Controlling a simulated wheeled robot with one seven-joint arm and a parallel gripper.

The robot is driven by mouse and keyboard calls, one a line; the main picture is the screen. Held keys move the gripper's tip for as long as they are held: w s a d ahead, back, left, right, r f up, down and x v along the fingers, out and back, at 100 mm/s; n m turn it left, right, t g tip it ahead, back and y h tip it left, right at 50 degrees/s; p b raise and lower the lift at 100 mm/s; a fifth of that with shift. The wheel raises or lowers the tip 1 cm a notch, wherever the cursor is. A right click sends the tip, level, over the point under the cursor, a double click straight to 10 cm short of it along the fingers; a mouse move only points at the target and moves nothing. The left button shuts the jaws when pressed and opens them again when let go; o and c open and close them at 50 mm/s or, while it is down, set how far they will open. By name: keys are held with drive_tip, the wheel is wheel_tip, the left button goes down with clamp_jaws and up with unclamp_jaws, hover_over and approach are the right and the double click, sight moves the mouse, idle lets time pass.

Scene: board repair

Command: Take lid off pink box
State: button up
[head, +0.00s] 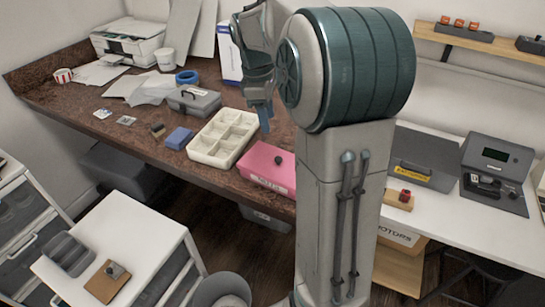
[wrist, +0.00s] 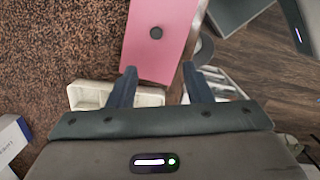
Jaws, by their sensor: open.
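The pink box (head: 262,178) sits at the front edge of the brown speckled worktop, to the right of the cream tray. Its pink lid (head: 268,163) is on it and has a small dark round knob (head: 278,160) on top. In the wrist view the pink lid (wrist: 150,60) is near the top centre, with the knob (wrist: 156,33) ahead of my fingertips. My gripper (wrist: 158,80) is open and empty, apart from the knob. In the head view my gripper (head: 263,118) points down above the worktop behind the box, partly hidden by my arm.
A cream compartment tray (head: 205,157) lies left of the box; it shows in the wrist view (wrist: 90,95) near my fingers. A white-and-blue carton (head: 229,55) stands behind.

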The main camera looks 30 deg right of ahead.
hover_over(278, 158)
drive_tip(key=a, duration=0.1)
drive_tip(key=f, duration=0.8)
drive_tip(key=shift+w, duration=0.4)
drive_tip(key=shift+s+d+f, duration=0.15)
drive_tip(key=shift+f, duration=0.8)
drive_tip(key=shift+s+d+f, duration=0.1)
drive_tip(key=shift+d+f, duration=0.05)
drive_tip(key=shift+f, duration=0.8)
drive_tip(key=shift+s+d+f, duration=0.15)
drive_tip(key=shift+f, duration=0.8)
clamp_jaws()
